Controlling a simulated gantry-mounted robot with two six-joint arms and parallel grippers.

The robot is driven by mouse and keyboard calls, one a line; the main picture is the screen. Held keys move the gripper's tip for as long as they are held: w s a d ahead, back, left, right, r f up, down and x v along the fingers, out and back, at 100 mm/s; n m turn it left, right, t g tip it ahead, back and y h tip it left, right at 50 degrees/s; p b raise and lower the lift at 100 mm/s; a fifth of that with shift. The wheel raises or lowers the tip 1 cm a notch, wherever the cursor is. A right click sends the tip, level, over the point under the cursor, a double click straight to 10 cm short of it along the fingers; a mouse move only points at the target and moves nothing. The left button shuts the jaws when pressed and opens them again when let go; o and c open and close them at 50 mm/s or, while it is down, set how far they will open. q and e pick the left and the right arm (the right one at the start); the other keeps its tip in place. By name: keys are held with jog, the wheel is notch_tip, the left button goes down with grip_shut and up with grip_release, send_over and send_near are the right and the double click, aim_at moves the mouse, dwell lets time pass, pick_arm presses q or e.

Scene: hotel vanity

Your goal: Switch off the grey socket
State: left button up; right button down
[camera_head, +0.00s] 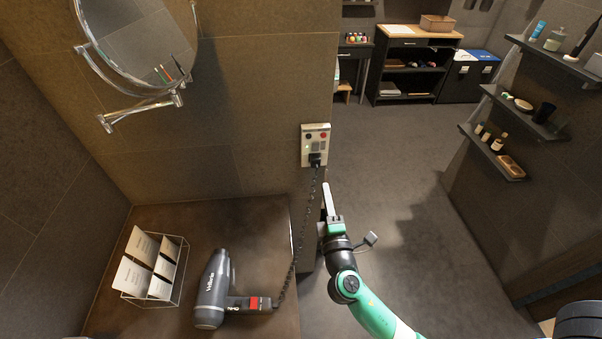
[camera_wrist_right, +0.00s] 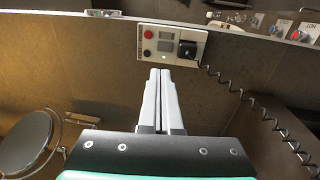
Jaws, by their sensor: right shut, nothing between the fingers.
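The grey socket (camera_head: 316,146) is a plate on the tiled wall, right of the mirror. In the right wrist view the socket (camera_wrist_right: 172,44) shows a red button, a dark button, two small grey squares, a tiny green light and a black plug (camera_wrist_right: 187,50) with a coiled cord. My right gripper (camera_head: 326,186) is just below and right of the socket in the head view. In the wrist view the right gripper (camera_wrist_right: 160,72) has its fingers together and empty, pointing at the socket's lower edge. Whether they touch it I cannot tell. My left gripper is not in view.
A dark hairdryer (camera_head: 212,290) lies on the brown counter (camera_head: 205,220), its coiled cord running up to the plug. A wire rack of cards (camera_head: 150,264) stands at left. A round mirror (camera_head: 135,40) juts from the wall. Shelves (camera_head: 535,115) hang at right; open floor lies between.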

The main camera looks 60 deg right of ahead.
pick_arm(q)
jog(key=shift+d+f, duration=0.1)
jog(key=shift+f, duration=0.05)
pick_arm(e)
jog(key=shift+d+f, duration=0.15)
jog(key=shift+d, duration=0.05)
send_near(317, 145)
jog(key=x, duration=0.7)
jog(key=shift+s, duration=0.1)
jog(key=shift+f, duration=0.1)
